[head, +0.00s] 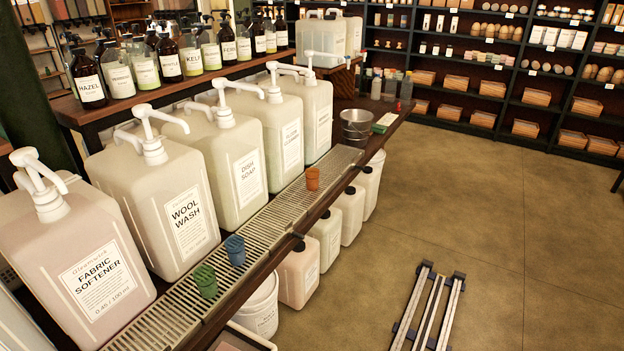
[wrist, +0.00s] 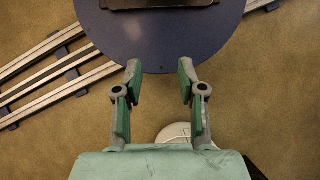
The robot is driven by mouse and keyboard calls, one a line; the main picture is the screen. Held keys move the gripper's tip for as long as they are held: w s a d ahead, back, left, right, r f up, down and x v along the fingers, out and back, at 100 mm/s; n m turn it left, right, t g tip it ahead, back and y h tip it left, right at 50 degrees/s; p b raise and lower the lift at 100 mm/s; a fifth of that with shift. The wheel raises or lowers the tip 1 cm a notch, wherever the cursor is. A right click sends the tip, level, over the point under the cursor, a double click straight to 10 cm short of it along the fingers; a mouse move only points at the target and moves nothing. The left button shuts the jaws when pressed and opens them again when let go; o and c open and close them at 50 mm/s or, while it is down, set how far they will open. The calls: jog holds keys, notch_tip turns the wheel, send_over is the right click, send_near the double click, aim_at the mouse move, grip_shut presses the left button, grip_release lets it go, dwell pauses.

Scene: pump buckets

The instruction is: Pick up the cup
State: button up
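Three small cups stand on the metal drip grate (head: 183,304) in the head view: a green cup (head: 205,282), a blue cup (head: 235,250) and an orange cup (head: 312,179). The green and blue cups are close together at the near end, and the orange one is farther along. The task does not say which cup is meant. My gripper (wrist: 159,82) shows only in the wrist view. Its two green-padded fingers are apart, with nothing between them. It points down over the floor, and no cup shows in that view.
Large pump jugs, including fabric softener (head: 100,280) and wool wash (head: 185,215), stand right behind the grate. A metal bucket (head: 357,127) is at the far end. White containers sit below the counter. Floor rails (head: 430,310) lie to the right, with open floor (head: 510,230) around them.

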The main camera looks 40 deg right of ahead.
jog(key=shift+o, duration=0.4)
jog(key=o, duration=0.8)
jog(key=shift+o, duration=0.2)
